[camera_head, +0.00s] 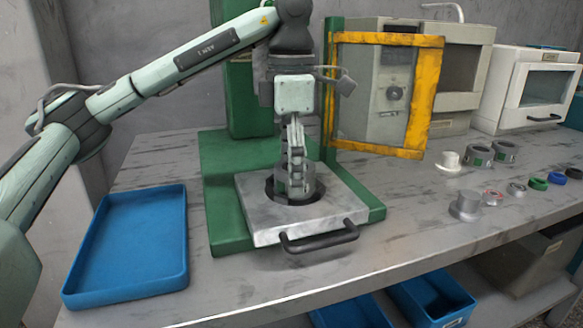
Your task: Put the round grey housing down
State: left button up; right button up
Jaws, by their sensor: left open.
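My left gripper (296,180) points straight down over the round opening of a silver metal plate with a black handle (270,225). Its fingers are at a round grey housing (309,184) that sits in this opening. The housing is partly hidden by the fingers, and the small gap between fingers and housing is hard to make out. The gripper is open. My right gripper is not in view.
The plate lies on a green press base (225,215) with a yellow-framed guard (437,95) at its right. An empty blue tray (72,298) is at the left. Grey rings (478,154), a flanged grey part (467,205) and small coloured rings lie at the right.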

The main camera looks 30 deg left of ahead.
pick_arm(q)
jog(key=shift+r, duration=0.1)
jog(key=shift+r, duration=0.3)
notch_tip(320, 180, up, 12)
jog(key=p, duration=0.4)
jog(key=shift+f, duration=0.25)
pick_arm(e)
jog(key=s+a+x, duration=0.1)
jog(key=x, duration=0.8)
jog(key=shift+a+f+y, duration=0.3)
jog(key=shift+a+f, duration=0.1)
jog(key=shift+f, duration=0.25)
